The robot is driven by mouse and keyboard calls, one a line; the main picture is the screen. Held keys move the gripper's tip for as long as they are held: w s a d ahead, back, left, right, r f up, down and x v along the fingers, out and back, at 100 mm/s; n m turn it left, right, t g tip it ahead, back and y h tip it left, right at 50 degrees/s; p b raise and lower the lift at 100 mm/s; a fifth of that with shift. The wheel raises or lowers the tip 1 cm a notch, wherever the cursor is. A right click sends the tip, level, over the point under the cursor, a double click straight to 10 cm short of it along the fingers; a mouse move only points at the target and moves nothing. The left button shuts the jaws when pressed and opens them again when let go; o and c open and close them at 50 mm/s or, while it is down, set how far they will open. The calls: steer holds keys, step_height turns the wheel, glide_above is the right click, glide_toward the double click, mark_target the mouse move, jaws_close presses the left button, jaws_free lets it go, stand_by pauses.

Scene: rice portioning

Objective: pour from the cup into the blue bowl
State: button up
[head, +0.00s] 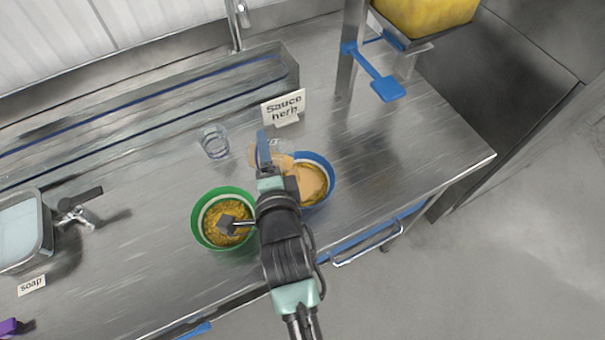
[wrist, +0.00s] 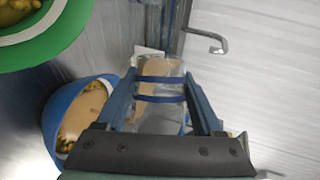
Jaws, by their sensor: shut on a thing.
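My gripper (wrist: 160,98) is shut on a clear cup (wrist: 158,115) with tan sauce inside it. In the head view my gripper (head: 265,150) is at the left back edge of the blue bowl (head: 331,182), and the cup is mostly hidden behind it. The cup looks tilted, but how far is hard to tell. The blue bowl holds tan sauce over yellow food. It also shows in the wrist view (wrist: 50,118), left of the cup. Whether sauce is flowing now cannot be told.
A green bowl (head: 196,222) with yellow food and a dark utensil stands left of the blue bowl. An empty clear glass (head: 214,141) and a "Sauce herb" sign (head: 284,107) stand behind. A metal stand with a yellow container (head: 425,14) is at the back right.

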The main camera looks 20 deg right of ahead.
steer(key=shift+s+d+r, duration=0.1)
steer(key=shift+s+d, duration=0.05)
steer(key=shift+d, duration=0.05)
steer(key=shift+s+d+r+m+t+b, duration=0.15)
steer(key=shift+r+m+t+b, duration=0.2)
steer(key=shift+m+t, duration=0.35)
stand_by(0.8)
steer(key=shift+f+m+b, duration=0.1)
steer(key=shift+m+b, duration=0.2)
steer(key=shift+b, duration=0.05)
